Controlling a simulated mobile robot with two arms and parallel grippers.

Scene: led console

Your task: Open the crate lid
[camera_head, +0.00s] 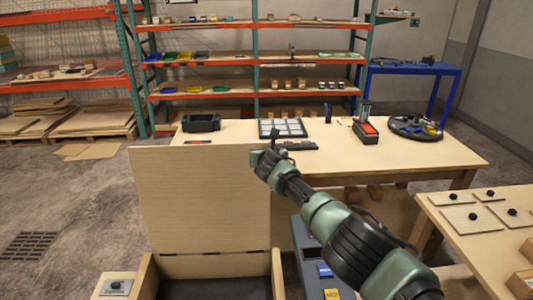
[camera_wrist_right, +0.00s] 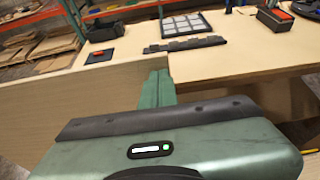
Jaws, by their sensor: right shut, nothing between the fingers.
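The crate (camera_head: 278,275) is at the bottom of the head view, with a dark interior. Its wooden lid (camera_head: 190,205) stands upright at the crate's far side, hinged along the bottom, so the crate is open. My right gripper (camera_head: 268,157) is at the lid's upper right corner, its fingers shut and empty. In the right wrist view the closed fingers (camera_wrist_right: 158,82) reach the lid's top edge, and the lid (camera_wrist_right: 60,110) spreads to the left. I cannot tell whether they touch it. My left gripper is not in view.
A workbench (camera_head: 400,160) stands behind the lid, holding a black tray (camera_head: 201,123), a grid panel (camera_head: 282,128) and a round dark tray (camera_head: 415,127). A side table (camera_head: 465,230) with knobbed plates is at the right. Open floor lies to the left.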

